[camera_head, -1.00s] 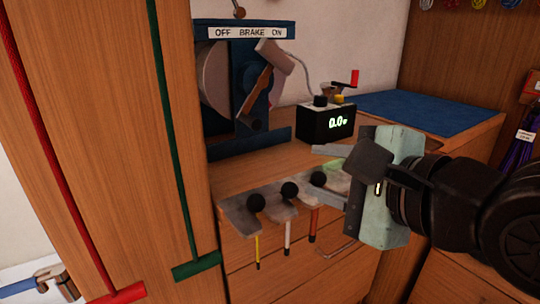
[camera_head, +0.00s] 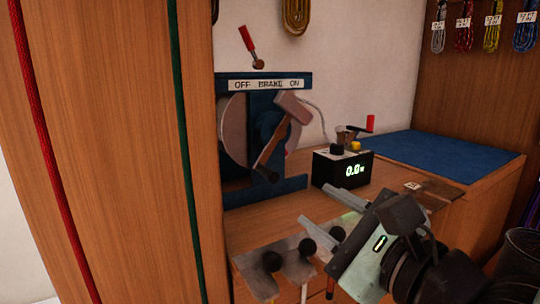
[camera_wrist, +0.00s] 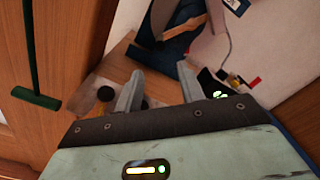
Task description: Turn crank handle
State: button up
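The blue winding machine (camera_head: 265,82) stands on the bench under a label reading OFF BRAKE ON. In the wrist view, part of the machine (camera_wrist: 172,50) shows at the top, beyond my fingers. My gripper (camera_head: 316,207) is open and empty, in front of and below right of the crank, apart from it. Its two fingers also show in the wrist view (camera_wrist: 160,70).
A black counter box (camera_head: 335,168) reading 0.0 stands right of the machine, close beyond my gripper. Black-knobbed levers (camera_head: 272,261) line the bench front, near my lower finger. A red-handled lever (camera_head: 247,40) rises above the machine. A blue mat (camera_head: 430,153) lies clear at right.

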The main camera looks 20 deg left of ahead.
aim_at(276, 179)
jog(key=shift+w+a+r+p, duration=0.15)
jog(key=shift+a+p, duration=0.05)
jog(key=shift+p, duration=0.85)
jog(key=x, duration=1.4)
jog(key=shift+w+a+f, duration=0.2)
jog(key=shift+f, duration=0.05)
grip_shut()
